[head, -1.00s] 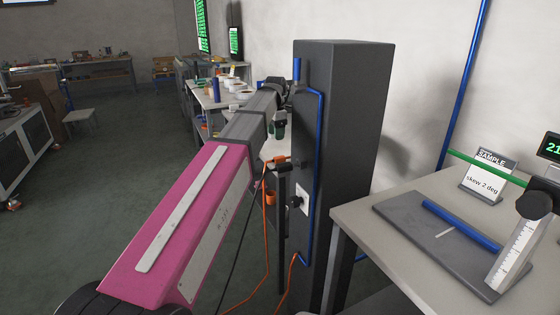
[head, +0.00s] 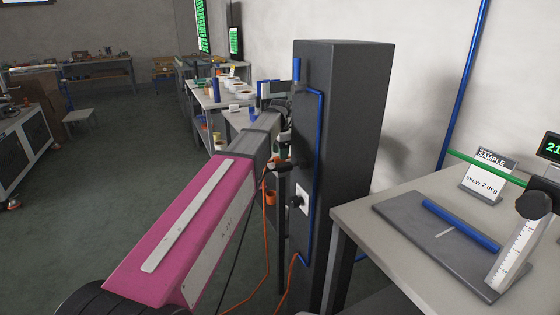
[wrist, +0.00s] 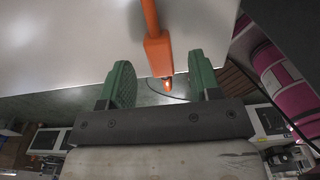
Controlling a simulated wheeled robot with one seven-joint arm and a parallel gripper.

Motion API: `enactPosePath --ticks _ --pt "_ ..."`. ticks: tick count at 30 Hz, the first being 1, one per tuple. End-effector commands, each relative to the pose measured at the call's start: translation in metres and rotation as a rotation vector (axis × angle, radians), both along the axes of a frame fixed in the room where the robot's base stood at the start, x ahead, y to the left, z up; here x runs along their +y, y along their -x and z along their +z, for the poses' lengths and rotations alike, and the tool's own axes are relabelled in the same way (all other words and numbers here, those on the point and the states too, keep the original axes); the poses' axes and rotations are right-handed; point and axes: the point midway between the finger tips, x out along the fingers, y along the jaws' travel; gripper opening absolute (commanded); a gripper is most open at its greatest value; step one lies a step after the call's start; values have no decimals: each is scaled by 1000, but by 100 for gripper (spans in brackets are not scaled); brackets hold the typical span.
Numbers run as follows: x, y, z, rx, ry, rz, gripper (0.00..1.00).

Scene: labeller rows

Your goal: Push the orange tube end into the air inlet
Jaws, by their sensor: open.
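The orange tube end (wrist: 158,55) shows in the wrist view as an orange block with a small glowing tip. Its tube runs up out of the picture. My gripper (wrist: 160,62) is open, with one green finger on each side of the block and gaps showing on both sides. In the head view my gripper (head: 278,148) is mostly hidden behind my pink and grey arm, close to the dark column. Part of an orange piece and the orange tube (head: 269,212) show just below it. I cannot make out the air inlet for certain.
The tall dark column (head: 345,170) carries a blue pipe (head: 318,150) and a white plate with a black knob (head: 297,202). A grey table (head: 365,225) with a sample board stands at the right. Open floor lies at the left.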

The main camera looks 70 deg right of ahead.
Motion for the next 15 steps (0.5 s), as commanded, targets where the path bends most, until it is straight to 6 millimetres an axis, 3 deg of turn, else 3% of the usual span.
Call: enactPosePath --ticks 4,11,12,15 --pt "0 0 -18 0 0 0 57" --pt "0 0 -20 0 0 0 57" --pt "0 0 -20 0 0 0 54" --pt "0 0 -20 0 0 0 22"
